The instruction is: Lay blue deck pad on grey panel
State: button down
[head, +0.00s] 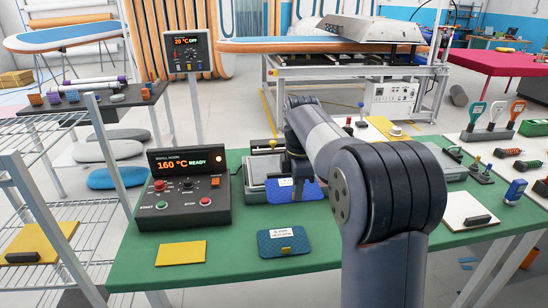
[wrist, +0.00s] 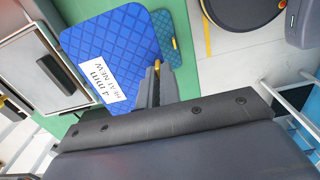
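The blue deck pad (wrist: 105,40), quilted and with a white label, fills the upper middle of the wrist view. It also shows in the head view (head: 309,190), partly behind my arm. My gripper (wrist: 156,72) appears shut on its yellow edge tab; the fingers partly hide the grip. The pad seems held above the green table, in front of the press. The grey panel (head: 256,170) lies in a framed bed behind the pad and left of my wrist. In the wrist view the panel (wrist: 28,72) is at the left, apart from the pad.
A darker blue pad (head: 284,251) with label and yellow tab lies at the table's front. A yellow pad (head: 181,253) lies left of it. The control box (head: 182,208), reading 160 °C READY, stands left of the panel. Green table (head: 232,270) is bare between them.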

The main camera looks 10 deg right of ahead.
aim_at(276, 166)
jog(key=i, duration=0.95)
